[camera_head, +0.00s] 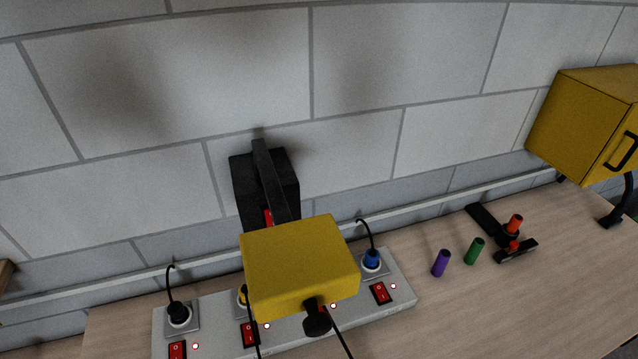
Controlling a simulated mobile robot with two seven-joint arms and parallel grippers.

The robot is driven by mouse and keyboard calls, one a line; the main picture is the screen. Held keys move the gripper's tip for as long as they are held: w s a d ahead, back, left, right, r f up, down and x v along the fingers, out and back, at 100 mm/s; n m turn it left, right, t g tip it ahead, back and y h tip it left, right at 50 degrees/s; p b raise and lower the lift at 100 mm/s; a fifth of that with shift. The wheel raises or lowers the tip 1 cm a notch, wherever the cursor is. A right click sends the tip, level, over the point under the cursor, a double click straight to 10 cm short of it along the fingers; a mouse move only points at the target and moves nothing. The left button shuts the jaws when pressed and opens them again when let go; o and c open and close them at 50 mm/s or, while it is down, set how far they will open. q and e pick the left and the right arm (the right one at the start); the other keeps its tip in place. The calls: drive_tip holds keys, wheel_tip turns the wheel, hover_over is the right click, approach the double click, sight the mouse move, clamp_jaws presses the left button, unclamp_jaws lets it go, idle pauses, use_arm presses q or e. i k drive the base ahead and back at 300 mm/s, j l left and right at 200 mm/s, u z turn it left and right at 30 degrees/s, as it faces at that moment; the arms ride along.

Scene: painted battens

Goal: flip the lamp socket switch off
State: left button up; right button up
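A pale grey power strip (215,306) lies slanted along the bench. It has several red rocker switches: one at the left (177,350), one beside it (250,333), one partly covered, and one at the right end (380,292). Small indicator lights sit beside the switches. A black plug (178,313), a yellow plug (242,294) and a blue plug (371,260) are seated in sockets, with black cords. I cannot tell which socket feeds the lamp, nor the switch positions. A yellow block-shaped head (300,264) hides the strip's middle. Neither gripper is in view.
The yellow head is joined to a black upright body (243,190) near the wall. A yellow box with a black handle (580,115) stands at the right. Purple (441,263), green (475,251) and orange (515,224) cylinders sit near black bars. Bench at lower right is clear.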

sight(249, 338)
drive_tip(key=u, duration=0.65)
drive_tip(key=j+z, duration=0.2)
drive_tip(key=j, duration=0.5)
drive_tip(key=j+u, duration=0.15)
drive_tip(key=u, duration=0.5)
drive_tip(key=k, duration=0.05)
